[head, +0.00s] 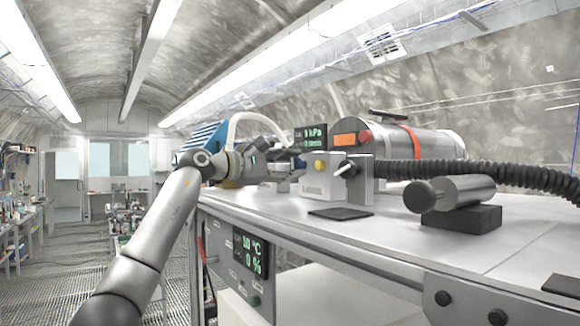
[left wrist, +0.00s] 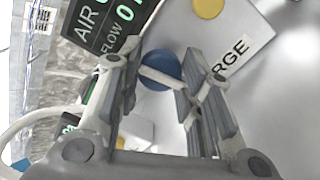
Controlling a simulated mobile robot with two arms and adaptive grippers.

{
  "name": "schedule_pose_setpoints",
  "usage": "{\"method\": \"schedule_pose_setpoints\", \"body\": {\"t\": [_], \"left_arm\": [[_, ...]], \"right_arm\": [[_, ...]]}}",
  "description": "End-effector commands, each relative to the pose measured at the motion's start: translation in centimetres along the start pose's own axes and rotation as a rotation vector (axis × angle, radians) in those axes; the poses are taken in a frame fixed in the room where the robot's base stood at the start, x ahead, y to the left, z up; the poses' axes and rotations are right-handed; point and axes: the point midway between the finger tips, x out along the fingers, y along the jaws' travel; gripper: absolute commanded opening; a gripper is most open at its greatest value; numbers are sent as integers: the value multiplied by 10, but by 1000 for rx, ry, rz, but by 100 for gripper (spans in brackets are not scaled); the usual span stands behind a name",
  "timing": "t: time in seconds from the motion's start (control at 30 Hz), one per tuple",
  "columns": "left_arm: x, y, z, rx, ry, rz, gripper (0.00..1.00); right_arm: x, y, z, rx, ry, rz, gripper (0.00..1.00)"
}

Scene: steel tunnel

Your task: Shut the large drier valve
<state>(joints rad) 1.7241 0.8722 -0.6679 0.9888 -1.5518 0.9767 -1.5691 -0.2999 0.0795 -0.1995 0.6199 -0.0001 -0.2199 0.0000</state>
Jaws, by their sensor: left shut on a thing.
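The valve shows in the left wrist view as a blue round hub (left wrist: 160,70) with a pale lever (left wrist: 163,78) across it. It is on a white housing with a yellow knob (left wrist: 208,8) and a label of which only "RGE" is readable. My left gripper (left wrist: 163,62) has its fingers on either side of the lever and is shut on it. In the head view my left gripper (head: 292,163) reaches the bench beside the white box (head: 321,184); the held lever is hidden there. My right gripper is out of view.
A silver tank (head: 430,143) with a red band lies behind the box. A black ribbed hose (head: 480,174) runs right. A grey cylinder (head: 462,191) on a black block and a dark pad (head: 341,213) are on the bench. A display (head: 313,137) stands behind the gripper.

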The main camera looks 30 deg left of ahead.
Motion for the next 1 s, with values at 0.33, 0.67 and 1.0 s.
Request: {"method": "schedule_pose_setpoints", "body": {"t": [0.33,0.67,1.0], "left_arm": [[1,-5,-3,138,5,-14,10],[1,-5,-3,162,5,-13,10],[1,-5,-2,161,4,-12,50]], "right_arm": [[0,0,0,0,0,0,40],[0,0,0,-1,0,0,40],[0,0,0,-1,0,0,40]]}}
